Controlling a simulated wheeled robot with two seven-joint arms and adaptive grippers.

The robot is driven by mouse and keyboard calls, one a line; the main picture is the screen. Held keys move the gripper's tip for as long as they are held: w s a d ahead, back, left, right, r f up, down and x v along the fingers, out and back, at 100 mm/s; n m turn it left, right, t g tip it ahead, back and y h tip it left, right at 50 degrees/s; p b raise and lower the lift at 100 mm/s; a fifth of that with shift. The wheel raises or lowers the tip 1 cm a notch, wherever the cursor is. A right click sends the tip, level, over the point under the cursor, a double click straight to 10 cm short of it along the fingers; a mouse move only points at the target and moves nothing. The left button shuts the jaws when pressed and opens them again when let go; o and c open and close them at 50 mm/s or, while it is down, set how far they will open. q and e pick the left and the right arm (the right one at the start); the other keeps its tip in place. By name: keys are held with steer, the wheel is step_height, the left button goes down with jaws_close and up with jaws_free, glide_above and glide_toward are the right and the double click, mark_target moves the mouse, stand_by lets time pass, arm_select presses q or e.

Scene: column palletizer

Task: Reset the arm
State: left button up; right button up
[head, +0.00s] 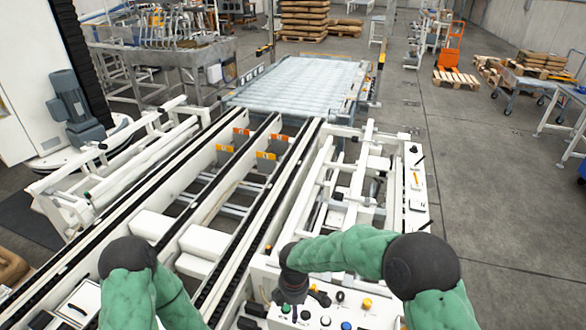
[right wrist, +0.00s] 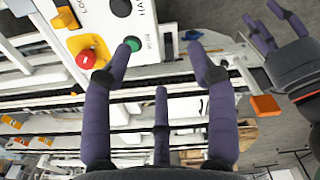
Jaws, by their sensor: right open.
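My right gripper (right wrist: 163,55) is open and empty in the right wrist view, its purple fingers spread over the white control panel (right wrist: 95,22). A green button (right wrist: 133,44) shows beside the left fingertip; I cannot tell whether they touch. A red mushroom button (right wrist: 85,59) on a yellow base is left of that fingertip. In the head view my right gripper (head: 287,284) is dark and partly hidden behind its green sleeve, over the panel's left part. My left gripper (right wrist: 270,28) shows at the upper right of the right wrist view, partly cut off; its opening is unclear.
In the head view the panel also carries a blue button (head: 346,325) and a yellow one (head: 367,303). White conveyor rails (head: 240,185) run back to a roller bed (head: 300,84). A grey motor (head: 73,105) stands at left. Clear floor (head: 490,180) lies right.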

arm_select(q)
steer(key=shift+w+f+b, duration=0.35)
steer(key=shift+f+b, duration=0.4)
steer(key=shift+f, duration=0.1)
arm_select(e)
steer(key=s+d+f+m+y, duration=0.2)
steer(key=s+d+f+m, duration=0.3)
steer(key=s+f+m, duration=0.3)
steer(key=s+d+f+m+y, duration=0.1)
steer(key=s+d+f+m, duration=0.4)
steer(key=s+f+m, duration=0.4)
step_height(320, 180, down, 2)
steer(key=m, duration=0.4)
steer(key=shift+m+y, duration=0.3)
steer(key=shift+y, duration=0.1)
steer(key=shift+a, duration=0.1)
